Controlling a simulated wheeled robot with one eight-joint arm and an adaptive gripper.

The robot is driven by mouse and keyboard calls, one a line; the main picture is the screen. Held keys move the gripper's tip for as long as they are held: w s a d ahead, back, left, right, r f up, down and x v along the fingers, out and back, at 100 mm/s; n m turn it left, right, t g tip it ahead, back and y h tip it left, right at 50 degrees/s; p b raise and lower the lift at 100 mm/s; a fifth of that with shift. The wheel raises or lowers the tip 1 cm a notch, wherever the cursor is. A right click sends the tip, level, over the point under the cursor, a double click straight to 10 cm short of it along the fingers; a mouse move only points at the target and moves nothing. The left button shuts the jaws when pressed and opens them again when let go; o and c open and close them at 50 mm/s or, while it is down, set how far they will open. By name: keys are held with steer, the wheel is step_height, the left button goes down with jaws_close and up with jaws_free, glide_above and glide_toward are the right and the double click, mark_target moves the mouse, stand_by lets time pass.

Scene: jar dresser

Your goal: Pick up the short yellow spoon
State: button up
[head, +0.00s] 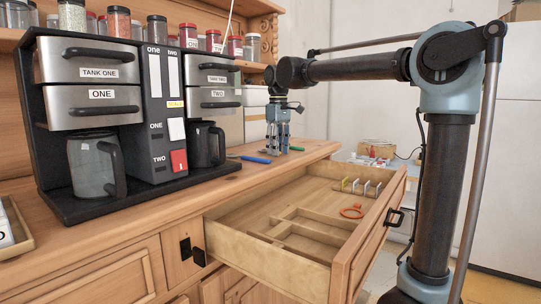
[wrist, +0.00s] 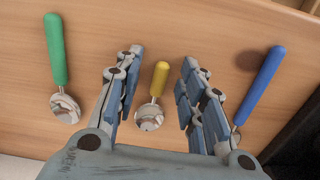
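The short yellow spoon (wrist: 159,82) lies on the wooden dresser top in the wrist view, its metal bowl toward the bottom of the picture. My gripper (wrist: 159,66) is open, with one finger on each side of the yellow spoon and a gap to both. I cannot tell the exact height of the fingers above the wood. In the head view my gripper (head: 277,148) points down over the dresser top, and the yellow spoon cannot be made out there.
A green-handled spoon (wrist: 56,55) lies left of the fingers, and a blue-handled one (wrist: 262,85) lies right. A coffee machine (head: 155,115) stands left on the dresser top. Below, an open drawer (head: 250,215) juts out, holding an orange ring-like item (head: 352,212).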

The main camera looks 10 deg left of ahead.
jaws_close()
step_height(320, 180, up, 10)
stand_by(0.6)
